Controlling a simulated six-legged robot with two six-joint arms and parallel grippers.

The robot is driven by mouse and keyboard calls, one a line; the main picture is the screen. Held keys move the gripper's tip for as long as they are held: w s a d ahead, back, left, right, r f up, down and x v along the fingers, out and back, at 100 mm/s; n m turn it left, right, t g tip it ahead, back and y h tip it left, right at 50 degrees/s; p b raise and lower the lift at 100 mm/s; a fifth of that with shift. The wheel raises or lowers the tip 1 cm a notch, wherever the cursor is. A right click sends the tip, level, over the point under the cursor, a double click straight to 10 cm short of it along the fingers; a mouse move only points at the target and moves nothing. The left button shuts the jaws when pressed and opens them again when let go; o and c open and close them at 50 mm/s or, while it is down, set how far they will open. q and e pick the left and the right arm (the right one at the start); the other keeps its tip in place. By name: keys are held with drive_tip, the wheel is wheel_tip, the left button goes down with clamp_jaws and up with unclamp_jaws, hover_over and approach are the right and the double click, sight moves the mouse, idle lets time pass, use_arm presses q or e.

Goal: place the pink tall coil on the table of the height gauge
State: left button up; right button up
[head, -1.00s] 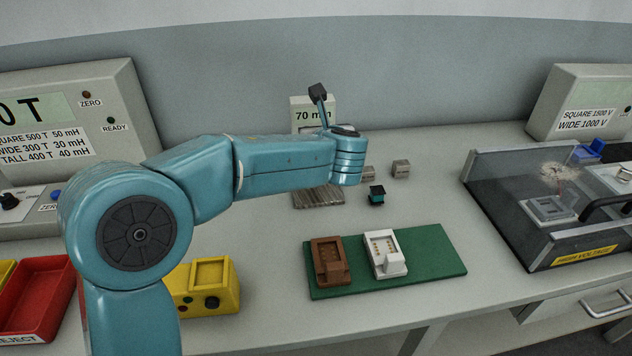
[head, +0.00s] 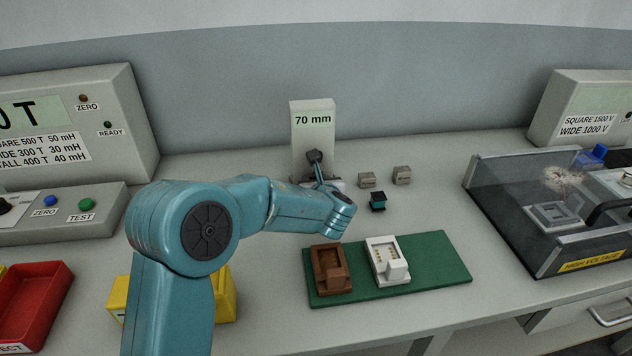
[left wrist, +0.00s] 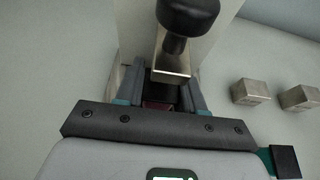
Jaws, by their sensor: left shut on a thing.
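The height gauge (head: 312,140) stands at the back of the bench, reading 70 mm. In the left wrist view, the gauge's black knob (left wrist: 188,17) and metal block (left wrist: 172,66) are close in front of my fingers. My left gripper (left wrist: 160,95) is shut on a dark reddish-pink piece (left wrist: 158,105), seemingly the pink tall coil, mostly hidden between the fingers. I cannot tell whether it touches the gauge table. My right gripper is not in view.
Two grey metal blocks (head: 367,180) (head: 401,175) and a teal-and-black part (head: 377,201) lie right of the gauge. A green mat (head: 440,258) holds a brown fixture (head: 330,270) and a white fixture (head: 387,262). A high-voltage box (head: 545,245) stands at right.

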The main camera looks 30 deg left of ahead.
use_arm(q)
drive_tip(key=shift+r, duration=0.1)
drive_tip(key=o, duration=1.1)
drive_tip(key=shift+s+d, duration=0.1)
drive_tip(key=v, duration=1.2)
